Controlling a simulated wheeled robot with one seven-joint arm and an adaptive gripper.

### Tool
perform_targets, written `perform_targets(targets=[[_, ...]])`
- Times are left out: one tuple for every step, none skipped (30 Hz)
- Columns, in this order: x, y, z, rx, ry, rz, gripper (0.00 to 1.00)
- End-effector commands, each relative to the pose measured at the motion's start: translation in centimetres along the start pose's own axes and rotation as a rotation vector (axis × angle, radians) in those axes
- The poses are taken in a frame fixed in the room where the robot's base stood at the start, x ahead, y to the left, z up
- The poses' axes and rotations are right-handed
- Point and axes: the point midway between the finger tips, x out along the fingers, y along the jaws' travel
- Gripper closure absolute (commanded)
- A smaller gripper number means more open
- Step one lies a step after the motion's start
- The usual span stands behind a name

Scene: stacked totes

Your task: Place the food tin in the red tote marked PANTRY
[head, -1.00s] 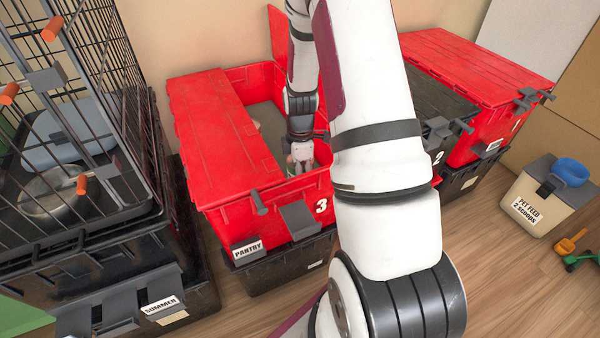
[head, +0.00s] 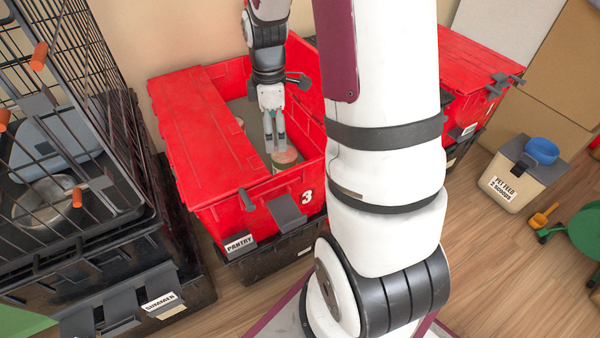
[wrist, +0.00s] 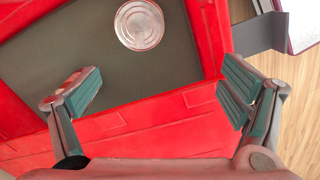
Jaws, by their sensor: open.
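The red tote (head: 215,215) has a PANTRY label (head: 240,244) and a 3 on its front, with one lid half open. A round tin (head: 285,156) with a pale reddish top lies inside, beside my fingertips. A second round top (head: 240,122) is partly hidden by the left lid flap. My gripper (head: 275,147) is open over the tote opening. In the wrist view my gripper (wrist: 160,98) has its fingers wide apart with nothing between them. One tin (wrist: 139,24) rests on the tote's grey floor, ahead of the fingers.
The red tote stands on a dark tote. A wire cage (head: 75,110) on dark totes, one labelled SUMMER, stands close on the left. A pet feed bin (head: 520,175) stands on the floor at right.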

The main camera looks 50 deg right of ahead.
Motion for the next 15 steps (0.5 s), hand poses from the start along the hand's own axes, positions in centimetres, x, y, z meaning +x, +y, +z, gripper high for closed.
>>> perform_targets(targets=[[-2.3, -1.3, -0.8, 0.038, 0.002, 0.012, 0.09], [-3.5, -2.2, -1.2, 0.070, 0.002, 0.012, 0.09], [-5.0, -3.5, -1.6, 0.112, 0.002, 0.012, 0.09], [-6.0, -4.5, -1.9, 0.144, 0.003, 0.012, 0.09], [-7.1, -5.6, -2.2, 0.174, 0.003, 0.013, 0.09], [-8.3, -7.0, -2.4, 0.216, 0.003, 0.013, 0.09], [-9.2, -8.1, -2.6, 0.248, 0.004, 0.013, 0.09], [-10.1, -9.2, -2.7, 0.279, 0.005, 0.013, 0.09], [-11.2, -10.7, -2.9, 0.320, 0.005, 0.013, 0.09], [-12.0, -11.8, -2.9, 0.352, 0.006, 0.013, 0.09], [-12.7, -13.0, -2.9, 0.383, 0.007, 0.013, 0.09], [-13.6, -14.5, -2.8, 0.425, 0.008, 0.012, 0.09], [-14.2, -15.7, -2.8, 0.456, 0.009, 0.012, 0.09], [-14.8, -16.8, -2.6, 0.488, 0.010, 0.013, 0.09], [-15.4, -18.4, -2.4, 0.529, 0.011, 0.011, 0.09]])
